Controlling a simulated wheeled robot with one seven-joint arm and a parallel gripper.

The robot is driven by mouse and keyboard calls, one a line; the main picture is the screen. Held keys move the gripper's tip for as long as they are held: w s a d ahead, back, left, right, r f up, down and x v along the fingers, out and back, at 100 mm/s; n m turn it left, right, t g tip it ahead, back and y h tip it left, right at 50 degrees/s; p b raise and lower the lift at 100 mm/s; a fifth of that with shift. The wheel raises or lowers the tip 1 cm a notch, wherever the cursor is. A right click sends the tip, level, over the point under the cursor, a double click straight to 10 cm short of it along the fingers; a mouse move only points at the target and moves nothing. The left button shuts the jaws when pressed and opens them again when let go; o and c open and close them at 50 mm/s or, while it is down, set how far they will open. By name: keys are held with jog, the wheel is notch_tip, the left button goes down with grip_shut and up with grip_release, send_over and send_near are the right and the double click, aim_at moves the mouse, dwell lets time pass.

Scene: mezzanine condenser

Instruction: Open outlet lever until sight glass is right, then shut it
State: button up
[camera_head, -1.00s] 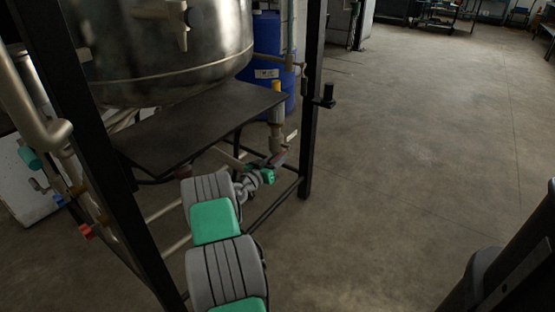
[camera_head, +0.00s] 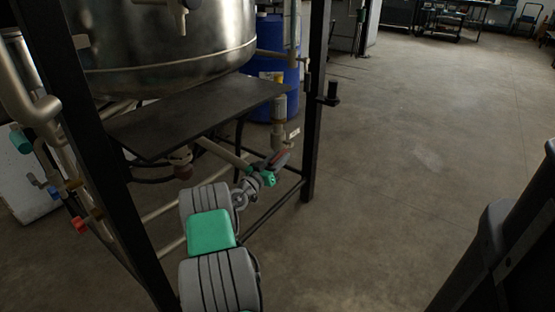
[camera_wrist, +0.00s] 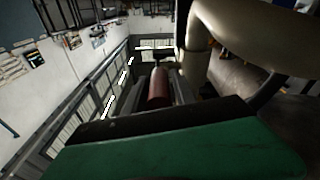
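The outlet lever is a short red-brown handle (camera_head: 281,160) under the right end of the dark shelf below the steel tank. My gripper (camera_head: 271,170) is at this handle, small and partly hidden by its own wrist in the head view. In the wrist view the red handle (camera_wrist: 159,88) lies between the two fingers of my gripper (camera_wrist: 160,97), close to both; I cannot tell whether they press on it.
The steel tank (camera_head: 165,50) stands over the dark shelf (camera_head: 195,115). Black frame posts (camera_head: 316,110) rise beside my arm, and a blue drum (camera_head: 268,38) is behind. Pipes with small coloured valves (camera_head: 77,224) are at left. The floor at right is open.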

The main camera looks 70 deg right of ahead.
aim_at(271, 165)
jog(key=shift+o, duration=1.4)
jog(key=shift+a, duration=0.1)
jog(key=p+v, duration=0.2)
jog(key=v, duration=0.5)
jog(key=shift+r, duration=0.15)
jog(key=shift+a, duration=0.3)
jog(key=shift+c, duration=0.4)
